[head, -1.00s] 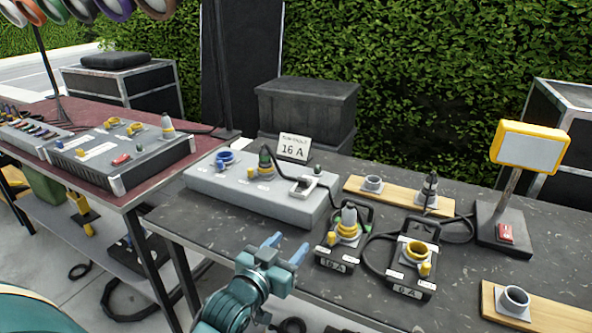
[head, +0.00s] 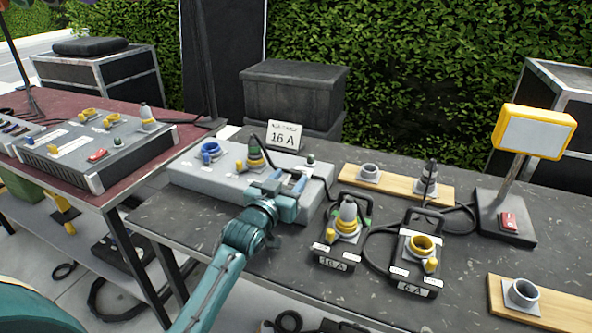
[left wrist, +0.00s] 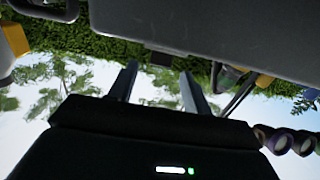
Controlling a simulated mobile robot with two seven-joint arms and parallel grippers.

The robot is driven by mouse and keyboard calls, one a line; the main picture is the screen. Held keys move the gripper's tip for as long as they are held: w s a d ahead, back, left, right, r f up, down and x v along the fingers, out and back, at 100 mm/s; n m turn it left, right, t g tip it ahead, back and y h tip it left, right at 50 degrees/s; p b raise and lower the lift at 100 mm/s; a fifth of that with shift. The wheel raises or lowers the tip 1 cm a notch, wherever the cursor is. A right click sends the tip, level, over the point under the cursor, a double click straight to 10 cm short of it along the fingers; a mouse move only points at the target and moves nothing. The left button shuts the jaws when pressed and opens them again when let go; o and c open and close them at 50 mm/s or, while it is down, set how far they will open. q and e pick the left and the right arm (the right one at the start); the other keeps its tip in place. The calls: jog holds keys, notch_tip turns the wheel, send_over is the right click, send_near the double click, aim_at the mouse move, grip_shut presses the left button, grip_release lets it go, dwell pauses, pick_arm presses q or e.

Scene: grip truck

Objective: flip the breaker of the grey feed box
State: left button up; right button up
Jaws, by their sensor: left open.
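The grey feed box (head: 205,182) lies on the dark table, with a blue socket (head: 210,150) and a plugged-in connector (head: 256,158) on top. Its breaker, at the right end of the top, is mostly hidden behind my left gripper. My left gripper (head: 285,182) is open, its two blue fingers over the right part of the box. In the left wrist view the open fingers (left wrist: 155,85) point toward a large grey surface (left wrist: 230,35), probably the box. I cannot tell whether they touch the breaker. My right gripper is not in view.
A "16 A" card (head: 284,136) stands behind the box. Two black portable units, marked 16 A (head: 335,261) and 6 A (head: 412,285), sit to its right. A yellow-framed lamp (head: 537,137) stands further right. Another grey box (head: 75,172) is on the red table at left.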

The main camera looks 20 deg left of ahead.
aim_at(295, 172)
pick_arm(q)
jog(key=w, duration=0.5)
jog(key=shift+s, duration=0.1)
jog(key=shift+c, duration=0.6)
